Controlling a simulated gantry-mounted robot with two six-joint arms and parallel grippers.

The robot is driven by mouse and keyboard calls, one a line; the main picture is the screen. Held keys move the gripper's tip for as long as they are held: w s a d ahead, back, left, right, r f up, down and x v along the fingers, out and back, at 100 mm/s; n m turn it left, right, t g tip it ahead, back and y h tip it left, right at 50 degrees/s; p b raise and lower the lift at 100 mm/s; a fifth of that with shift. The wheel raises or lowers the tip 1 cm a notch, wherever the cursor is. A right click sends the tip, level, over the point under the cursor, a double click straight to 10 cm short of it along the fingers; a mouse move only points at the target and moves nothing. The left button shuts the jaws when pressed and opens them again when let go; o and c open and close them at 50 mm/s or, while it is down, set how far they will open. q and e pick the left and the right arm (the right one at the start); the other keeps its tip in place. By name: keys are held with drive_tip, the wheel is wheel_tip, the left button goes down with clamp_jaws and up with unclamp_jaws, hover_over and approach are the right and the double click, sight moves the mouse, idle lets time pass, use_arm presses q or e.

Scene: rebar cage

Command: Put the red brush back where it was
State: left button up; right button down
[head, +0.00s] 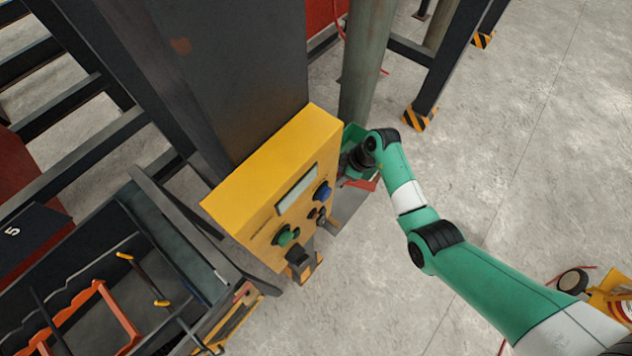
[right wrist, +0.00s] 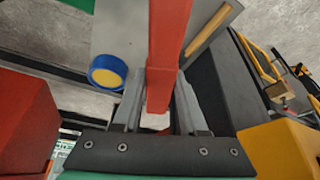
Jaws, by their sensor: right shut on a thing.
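The red brush (right wrist: 169,45) shows in the right wrist view as a long red bar running up from between my right gripper's fingers. My right gripper (right wrist: 158,105) is shut on it. The brush's far end is cut off by the top of the view. In the head view, my right gripper (head: 356,158) is beside the yellow control box, partly hidden. A small red piece (head: 362,184) shows just below it, probably part of the brush. The left gripper is not in view.
The yellow control box (head: 262,180) with buttons stands close left of my right gripper. A grey-green post (head: 367,60) rises behind it. A grey surface (right wrist: 122,28) lies beyond the brush, near a blue-rimmed yellow round thing (right wrist: 107,72). Open concrete floor (head: 540,140) lies to the right.

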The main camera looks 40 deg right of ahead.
sight(361, 184)
drive_tip(key=f+b, duration=0.1)
drive_tip(key=f, duration=0.1)
drive_tip(key=f+b, duration=0.1)
drive_tip(key=f, duration=0.3)
drive_tip(key=shift+s+f+b, duration=0.3)
drive_tip(key=shift+s+b, duration=0.1)
wheel_tip(361, 184, down, 4)
drive_tip(key=shift+r+b, duration=0.1)
drive_tip(key=shift+b, duration=1)
drive_tip(key=shift+r, duration=0.1)
drive_tip(key=shift+c, duration=2.2)
unclamp_jaws()
drive_tip(key=shift+r+p, duration=0.25)
drive_tip(key=shift+p, duration=0.15)
drive_tip(key=p+v, duration=0.5)
drive_tip(key=v, duration=0.6)
drive_tip(key=shift+s+d+r+p, duration=0.1)
drive_tip(key=shift+s+r+p, duration=0.1)
drive_tip(key=shift+p, duration=0.15)
